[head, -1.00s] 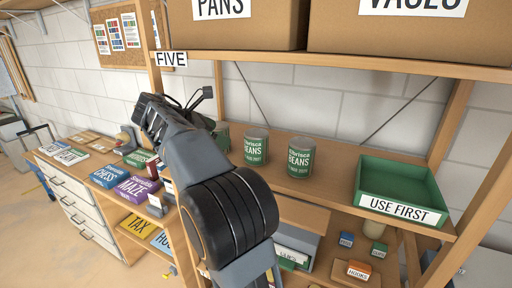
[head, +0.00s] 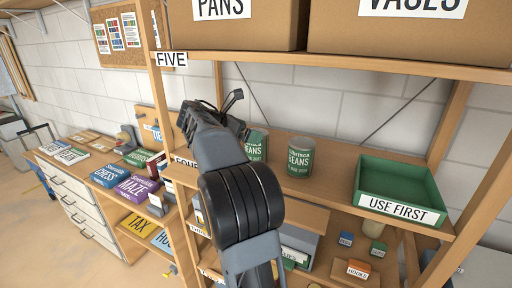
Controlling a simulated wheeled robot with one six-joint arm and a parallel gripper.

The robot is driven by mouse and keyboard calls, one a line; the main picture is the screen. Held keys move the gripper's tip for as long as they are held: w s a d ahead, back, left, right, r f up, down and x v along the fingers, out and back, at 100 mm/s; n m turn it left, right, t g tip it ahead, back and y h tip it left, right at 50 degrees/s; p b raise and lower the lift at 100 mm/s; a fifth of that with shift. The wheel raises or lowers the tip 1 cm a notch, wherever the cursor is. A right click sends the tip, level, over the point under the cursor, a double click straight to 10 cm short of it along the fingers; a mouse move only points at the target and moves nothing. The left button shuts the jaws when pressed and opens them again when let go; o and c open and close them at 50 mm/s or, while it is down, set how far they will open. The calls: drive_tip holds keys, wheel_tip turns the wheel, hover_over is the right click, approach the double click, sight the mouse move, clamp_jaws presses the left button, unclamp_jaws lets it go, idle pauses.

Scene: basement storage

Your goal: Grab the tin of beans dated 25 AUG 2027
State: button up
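Two green tins with grey lids, labelled BEANS, stand upright on the wooden shelf (head: 330,198). The right tin (head: 300,160) is in full view. The left tin (head: 258,146) is partly hidden behind my arm. The date lines on both are too small to read surely. My gripper (head: 190,118) is at the far end of my arm, to the left of both tins and apart from the right one. Its fingers are dark and mostly hidden by the wrist, so its opening does not show.
A green tray marked USE FIRST (head: 400,211) stands on the shelf at the right. Boxes marked PANS (head: 235,30) and VASES (head: 410,35) sit on the shelf above. A wooden post (head: 160,85) stands left of my gripper. Shelf space between the right tin and the tray is clear.

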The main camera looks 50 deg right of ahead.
drive_tip(key=shift+p+x, duration=0.3)
drive_tip(key=shift+x, duration=1.65)
drive_tip(key=c, duration=1.1)
drive_tip(key=shift+r, duration=0.1)
drive_tip(key=shift+r, duration=0.1)
